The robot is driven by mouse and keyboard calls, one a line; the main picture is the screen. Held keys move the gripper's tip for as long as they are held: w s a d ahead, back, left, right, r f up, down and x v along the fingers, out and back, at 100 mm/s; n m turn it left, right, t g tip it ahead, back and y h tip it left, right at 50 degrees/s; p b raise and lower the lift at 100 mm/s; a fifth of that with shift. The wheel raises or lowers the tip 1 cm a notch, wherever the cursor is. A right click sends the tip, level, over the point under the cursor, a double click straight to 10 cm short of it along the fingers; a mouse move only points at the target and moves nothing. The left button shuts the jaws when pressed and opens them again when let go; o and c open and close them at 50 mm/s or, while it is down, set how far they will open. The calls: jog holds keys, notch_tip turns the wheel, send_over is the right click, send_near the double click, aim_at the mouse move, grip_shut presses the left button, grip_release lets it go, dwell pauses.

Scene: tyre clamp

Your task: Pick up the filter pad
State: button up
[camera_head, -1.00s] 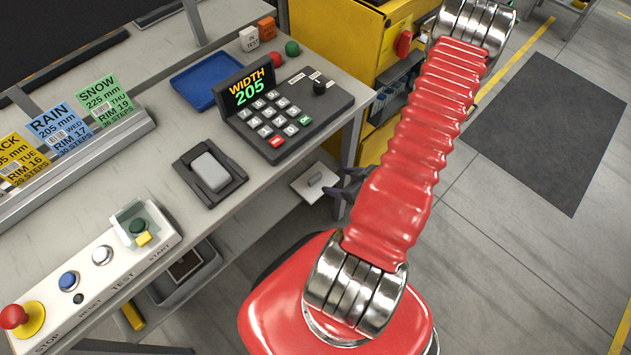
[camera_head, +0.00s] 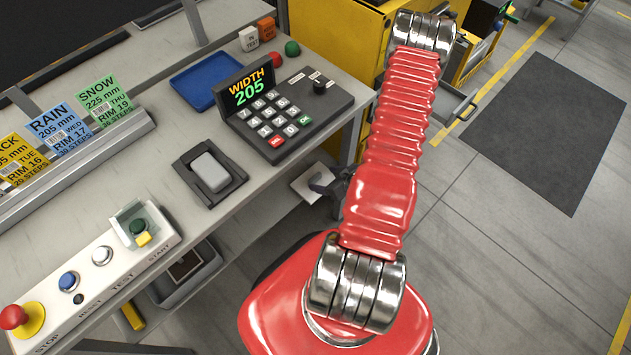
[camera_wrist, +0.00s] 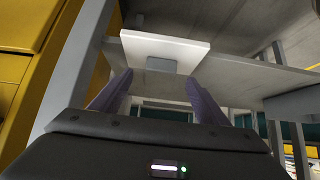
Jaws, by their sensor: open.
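A flat white square pad with a small grey block on its face, apparently the filter pad (camera_head: 306,183), lies on the lower shelf under the bench. My gripper (camera_head: 322,182) is beside it in the head view and covers its right part. In the wrist view, the filter pad (camera_wrist: 160,46) is ahead of the open fingers of my gripper (camera_wrist: 159,82). Nothing is held, and I cannot tell whether the fingers touch the block.
The bench leg (camera_head: 348,142) stands close behind my gripper. The benchtop (camera_head: 165,125) overhangs the shelf, with a width keypad (camera_head: 285,115) on it. A yellow cabinet (camera_head: 335,40) stands behind. A grey bin (camera_head: 188,280) sits lower left. Open floor lies right.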

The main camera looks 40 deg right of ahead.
aim_at(316, 177)
dwell(0.3)
jog(key=shift+x, duration=2.6)
jog(key=shift+c, duration=0.2)
jog(key=c, duration=1.1)
jog(key=shift+r, duration=0.15)
jog(key=shift+c, duration=0.2)
notch_tip(316, 177, up, 10)
jog(key=shift+s, duration=0.1)
